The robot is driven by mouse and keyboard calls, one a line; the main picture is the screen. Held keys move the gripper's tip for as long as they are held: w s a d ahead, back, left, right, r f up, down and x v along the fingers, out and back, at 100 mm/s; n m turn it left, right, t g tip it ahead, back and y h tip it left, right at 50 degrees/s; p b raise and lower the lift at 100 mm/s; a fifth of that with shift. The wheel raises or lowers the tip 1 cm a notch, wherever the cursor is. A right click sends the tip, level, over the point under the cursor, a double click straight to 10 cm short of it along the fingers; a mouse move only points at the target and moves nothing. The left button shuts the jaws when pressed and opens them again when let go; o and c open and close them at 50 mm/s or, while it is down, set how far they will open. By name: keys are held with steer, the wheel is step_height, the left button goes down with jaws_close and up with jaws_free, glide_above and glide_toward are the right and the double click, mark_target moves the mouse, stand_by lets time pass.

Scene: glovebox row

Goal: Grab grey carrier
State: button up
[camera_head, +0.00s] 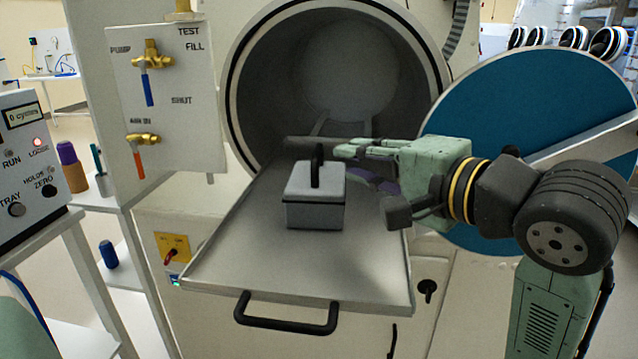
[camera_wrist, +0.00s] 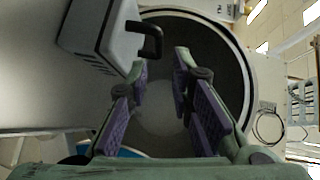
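The grey carrier (camera_head: 314,213) is a box with a lighter lid and an upright black handle (camera_head: 317,166). It sits on the pulled-out metal tray (camera_head: 345,275). My gripper (camera_head: 342,150) reaches in from the right at about the height of the handle, fingertips pointing left. In the wrist view my gripper (camera_wrist: 160,62) is open with purple pads and nothing between them. There the carrier (camera_wrist: 100,38) lies at upper left, and its handle (camera_wrist: 152,42) shows just beyond the fingertips, nearer the left finger. Whether a finger touches the handle cannot be told.
The round chamber opening (camera_head: 335,70) is behind the tray, with its blue door (camera_head: 540,130) swung open at right, behind my arm. A black tray handle (camera_head: 287,325) is at the front. A valve panel (camera_head: 165,100) stands at left. The tray's front is clear.

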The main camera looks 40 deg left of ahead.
mark_target(318, 151)
steer(key=x, duration=0.3)
steer(key=shift+s+a+p, duration=0.1)
steer(key=shift+a+p, duration=0.2)
steer(key=shift+a, duration=0.15)
steer(key=p+x, duration=0.1)
steer(key=x, duration=0.4)
steer(key=shift+a+f+p, duration=0.2)
steer(key=shift+a+p, duration=0.1)
steer(key=shift+a, duration=0.05)
steer(key=shift+c, duration=0.6)
jaws_close()
